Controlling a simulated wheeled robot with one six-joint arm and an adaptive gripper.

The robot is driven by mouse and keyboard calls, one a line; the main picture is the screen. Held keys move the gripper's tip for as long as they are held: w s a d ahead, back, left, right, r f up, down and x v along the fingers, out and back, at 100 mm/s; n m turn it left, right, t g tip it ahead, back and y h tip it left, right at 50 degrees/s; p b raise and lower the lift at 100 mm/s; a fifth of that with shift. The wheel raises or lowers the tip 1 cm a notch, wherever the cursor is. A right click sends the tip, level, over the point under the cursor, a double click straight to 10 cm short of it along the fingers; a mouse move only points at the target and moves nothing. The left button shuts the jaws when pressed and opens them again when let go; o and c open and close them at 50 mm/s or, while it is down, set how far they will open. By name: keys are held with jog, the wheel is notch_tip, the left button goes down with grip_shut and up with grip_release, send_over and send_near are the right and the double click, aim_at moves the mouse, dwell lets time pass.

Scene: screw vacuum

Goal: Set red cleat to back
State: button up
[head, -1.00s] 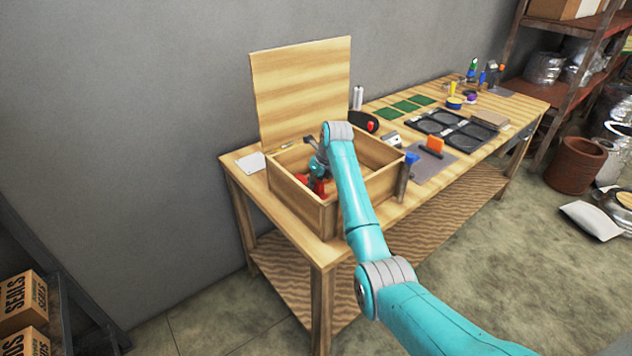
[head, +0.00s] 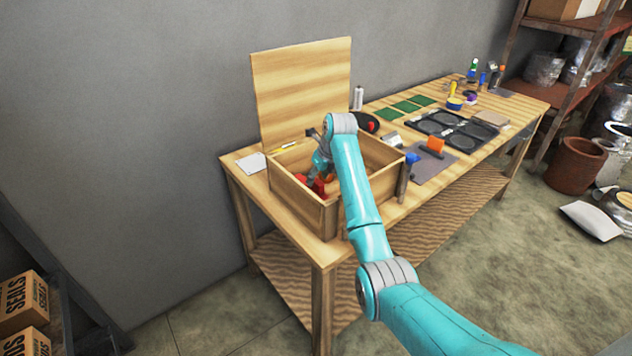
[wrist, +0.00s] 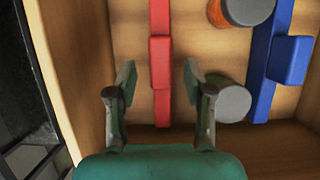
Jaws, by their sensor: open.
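The red cleat (wrist: 160,65) lies inside the wooden box in the wrist view, a long red bar with a raised block at its middle. My gripper (wrist: 159,80) is open, with one finger on each side of the red cleat, and I see no contact. In the head view the red cleat (head: 319,187) shows partly below my gripper (head: 318,178), which is inside the open box (head: 298,204). My arm hides part of the box's inside.
A blue cleat (wrist: 267,70) lies right of the red one, with an orange cylinder (wrist: 245,10) and a grey-topped cylinder (wrist: 231,103) between them. The box's raised lid (head: 303,90) stands behind. Black trays (head: 455,130) lie farther right on the table.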

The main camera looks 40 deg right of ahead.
jog(key=v, duration=0.8)
jog(key=shift+s+r, duration=0.15)
jog(key=shift+r, duration=0.2)
